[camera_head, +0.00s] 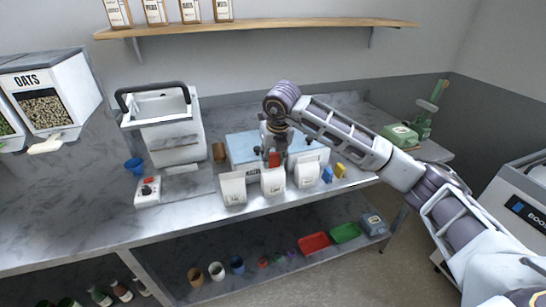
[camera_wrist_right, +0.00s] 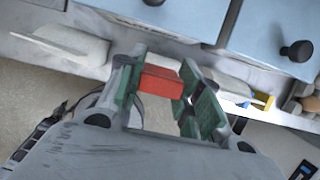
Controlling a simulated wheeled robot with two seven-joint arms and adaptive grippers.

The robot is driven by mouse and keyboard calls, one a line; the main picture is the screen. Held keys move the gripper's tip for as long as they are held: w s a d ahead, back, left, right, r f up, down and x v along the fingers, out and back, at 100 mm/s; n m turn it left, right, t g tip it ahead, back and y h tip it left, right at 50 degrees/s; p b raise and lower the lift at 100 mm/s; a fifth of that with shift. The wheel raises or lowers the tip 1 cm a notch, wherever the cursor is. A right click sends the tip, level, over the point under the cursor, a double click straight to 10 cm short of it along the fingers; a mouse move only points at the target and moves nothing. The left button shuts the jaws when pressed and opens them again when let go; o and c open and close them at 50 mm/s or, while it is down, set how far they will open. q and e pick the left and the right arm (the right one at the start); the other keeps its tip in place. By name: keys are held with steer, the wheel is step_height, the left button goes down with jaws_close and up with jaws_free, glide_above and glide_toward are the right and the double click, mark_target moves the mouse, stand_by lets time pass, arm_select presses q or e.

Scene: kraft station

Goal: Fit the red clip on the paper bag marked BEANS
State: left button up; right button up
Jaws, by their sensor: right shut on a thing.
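The red clip (camera_head: 274,159) is held in my right gripper (camera_head: 271,153) at the top of the middle of three white paper bags. In the right wrist view the red clip (camera_wrist_right: 160,82) sits between the green-padded fingers of the gripper (camera_wrist_right: 168,95). The middle bag (camera_head: 273,183) stands upright with the clip at its top edge; whether the clip grips it, I cannot tell. The left bag (camera_head: 233,188) and right bag (camera_head: 307,174) stand beside it. The bag labels are too small to read, so I cannot tell which is BEANS. My left gripper is out of view.
A blue drawer box (camera_head: 242,146) stands close behind the bags. A blue clip (camera_head: 327,175) and a yellow clip (camera_head: 341,170) lie to their right. The left counter front is clear.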

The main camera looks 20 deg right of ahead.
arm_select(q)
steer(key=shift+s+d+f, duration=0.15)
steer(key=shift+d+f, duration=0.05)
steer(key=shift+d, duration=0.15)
arm_select(e)
steer(key=shift+f, duration=0.15)
steer(key=o, duration=0.9)
steer(key=shift+c, duration=0.2)
steer(key=o, duration=0.9)
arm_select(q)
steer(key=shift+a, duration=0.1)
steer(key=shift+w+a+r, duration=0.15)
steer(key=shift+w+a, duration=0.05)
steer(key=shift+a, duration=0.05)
arm_select(e)
steer(key=shift+r, duration=0.4)
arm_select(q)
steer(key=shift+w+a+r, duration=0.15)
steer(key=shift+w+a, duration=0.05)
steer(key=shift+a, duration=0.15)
arm_select(e)
steer(key=shift+r, duration=0.25)
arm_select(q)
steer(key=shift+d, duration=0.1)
arm_select(e)
steer(key=shift+r, duration=0.1)
